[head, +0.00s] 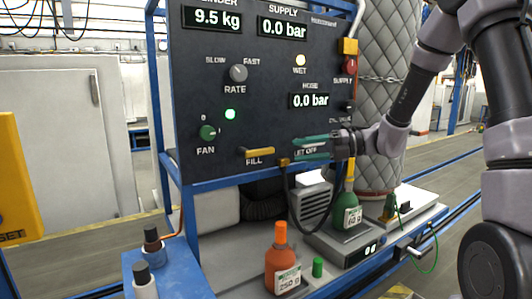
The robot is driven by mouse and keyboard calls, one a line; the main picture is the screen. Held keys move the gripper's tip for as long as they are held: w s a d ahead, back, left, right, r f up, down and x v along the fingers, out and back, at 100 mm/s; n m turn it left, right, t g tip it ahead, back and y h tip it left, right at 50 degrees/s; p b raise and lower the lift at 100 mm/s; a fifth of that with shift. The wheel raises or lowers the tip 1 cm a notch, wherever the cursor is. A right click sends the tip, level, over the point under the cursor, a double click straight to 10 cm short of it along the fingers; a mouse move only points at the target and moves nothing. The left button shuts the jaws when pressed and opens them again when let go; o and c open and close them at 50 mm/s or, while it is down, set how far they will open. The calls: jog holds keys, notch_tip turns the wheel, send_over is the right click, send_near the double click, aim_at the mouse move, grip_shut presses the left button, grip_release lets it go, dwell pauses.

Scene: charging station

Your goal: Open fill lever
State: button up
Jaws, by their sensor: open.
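The fill lever (259,152) is a yellow handle low on the dark control panel (215,100), lying roughly level above the FILL label. My gripper (297,149) is open, with its green fingers pointing left in front of the LET OFF label. It is to the right of the fill lever and apart from it in the picture. A second yellow fitting (284,162) shows just below the fingertips, with a black hose (290,200) hanging from it. The fingers partly cover the let-off area.
An orange bottle (281,260) and a small green cylinder (318,267) stand on the lower shelf. A green bottle (347,210) stands on a scale (345,240). The blue frame (235,174) runs below the panel. The panel reads 9.5 kg, 0.0 bar supply and 0.0 bar hose.

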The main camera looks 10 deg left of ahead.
aim_at(270, 152)
jog(key=w+a+m, duration=0.1)
jog(key=w+a, duration=0.1)
jog(key=a, duration=0.1)
jog(key=w+a+f+m+t+y, duration=0.1)
jog(key=a+m, duration=0.1)
jog(key=a, duration=0.2)
jog(key=w+a+f+m+t, duration=0.1)
jog(key=w+a+m, duration=0.1)
jog(key=a, duration=0.2)
jog(key=shift+w+a+y, duration=0.15)
jog(key=shift+w+y, duration=0.15)
grip_shut()
jog(key=shift+f, duration=0.1)
dwell(1.1)
